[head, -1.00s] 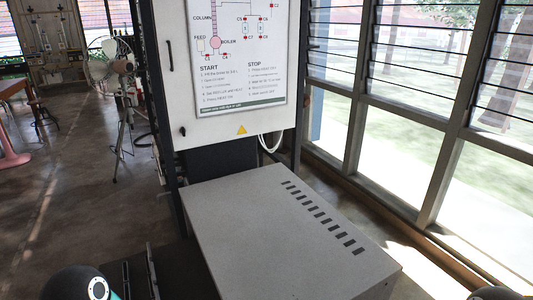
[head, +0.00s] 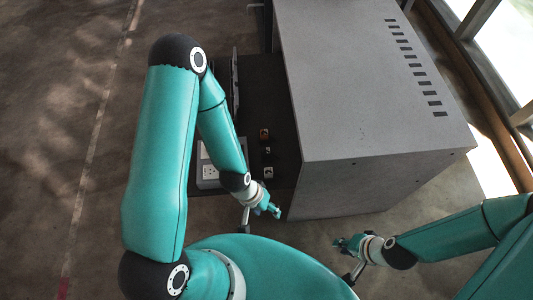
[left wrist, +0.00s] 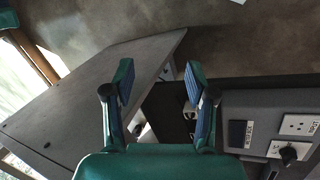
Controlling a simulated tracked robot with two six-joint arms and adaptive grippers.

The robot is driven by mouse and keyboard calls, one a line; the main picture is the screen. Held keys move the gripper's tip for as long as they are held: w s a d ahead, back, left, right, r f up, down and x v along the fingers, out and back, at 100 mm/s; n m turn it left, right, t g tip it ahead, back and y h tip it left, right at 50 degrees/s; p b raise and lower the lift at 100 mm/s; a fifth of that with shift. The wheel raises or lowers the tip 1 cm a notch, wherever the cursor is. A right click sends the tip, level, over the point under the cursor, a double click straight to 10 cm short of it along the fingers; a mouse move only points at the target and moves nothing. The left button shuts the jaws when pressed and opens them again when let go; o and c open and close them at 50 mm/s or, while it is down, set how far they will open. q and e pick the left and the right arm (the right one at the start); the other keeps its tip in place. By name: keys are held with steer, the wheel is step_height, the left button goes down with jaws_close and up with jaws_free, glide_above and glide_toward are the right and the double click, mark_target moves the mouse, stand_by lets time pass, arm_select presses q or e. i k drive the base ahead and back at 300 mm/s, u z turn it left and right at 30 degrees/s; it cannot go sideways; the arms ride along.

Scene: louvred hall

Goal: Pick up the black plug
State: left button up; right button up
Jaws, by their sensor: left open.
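A black plug (left wrist: 288,154) sits at a white socket plate on a grey panel, at the lower right of the left wrist view. In the head view the plug is not clear, but the panel with white outlets (head: 208,172) shows left of my left gripper. My left gripper (head: 274,208) is open and empty. Its two fingers also show in the left wrist view (left wrist: 161,78), with the plug to their right and apart from them. My right gripper (head: 347,245) is at the front right, away from the panel; its fingers are too small to read.
A large grey cabinet (head: 350,110) with a row of dark slots stands right of the panel, close to my left gripper. Small items, one orange (head: 264,133), lie on the dark surface between them. A second white outlet (left wrist: 299,125) is beside the plug. Open floor lies left.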

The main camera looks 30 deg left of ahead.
mark_target(265, 155)
steer(key=z, duration=1.75)
steer(key=i, duration=0.1)
steer(key=u, duration=3)
steer(key=k, duration=1.2)
steer(key=z, duration=0.7)
steer(key=i, duration=1.05)
